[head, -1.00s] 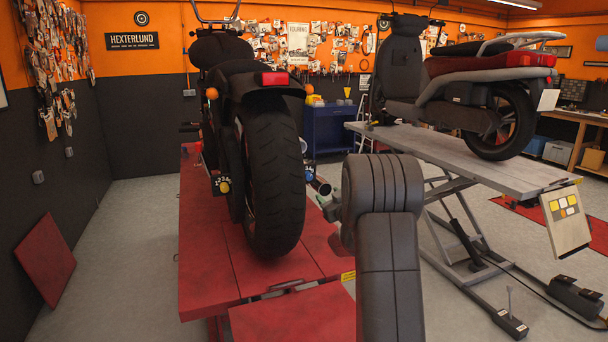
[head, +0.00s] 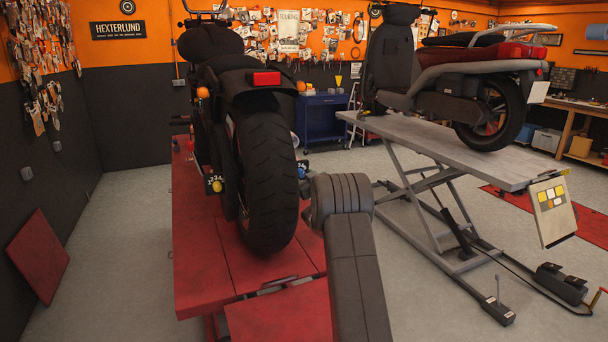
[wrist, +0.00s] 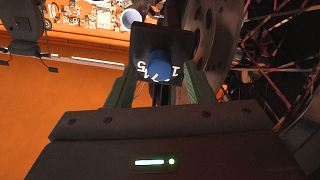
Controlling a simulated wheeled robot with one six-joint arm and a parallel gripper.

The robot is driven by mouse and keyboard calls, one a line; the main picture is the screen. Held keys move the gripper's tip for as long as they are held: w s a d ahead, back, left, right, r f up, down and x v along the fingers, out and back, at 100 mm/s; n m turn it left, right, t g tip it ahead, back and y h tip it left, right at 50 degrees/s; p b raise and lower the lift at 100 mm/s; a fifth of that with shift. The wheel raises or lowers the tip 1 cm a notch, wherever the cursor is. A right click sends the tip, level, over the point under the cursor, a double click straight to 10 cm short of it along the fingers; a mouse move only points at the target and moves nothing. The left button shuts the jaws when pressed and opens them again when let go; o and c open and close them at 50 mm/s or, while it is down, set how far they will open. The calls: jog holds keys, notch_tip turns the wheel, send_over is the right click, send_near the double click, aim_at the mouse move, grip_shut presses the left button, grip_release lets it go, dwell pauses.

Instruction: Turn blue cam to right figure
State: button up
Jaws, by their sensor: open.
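The blue cam (wrist: 160,69) is a small round knob with white figures around it, seen in the wrist view against a dark plate (wrist: 165,40). The figures are partly legible; which one is set I cannot tell. My gripper (wrist: 162,80) is open, one finger on each side of the cam; I cannot tell if either finger touches it. In the head view the blue cam (head: 303,169) shows small at the right of the rear tyre (head: 267,185). My arm hides the gripper there.
The motorcycle stands on a red lift (head: 205,270). A yellow cam (head: 216,186) is on the tyre's left side. A grey lift (head: 440,150) with another motorcycle stands at the right. The wheel and spokes (wrist: 240,45) are close right of the gripper in the wrist view.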

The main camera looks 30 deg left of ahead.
jog(key=shift+w+a, duration=0.35)
jog(key=c, duration=1)
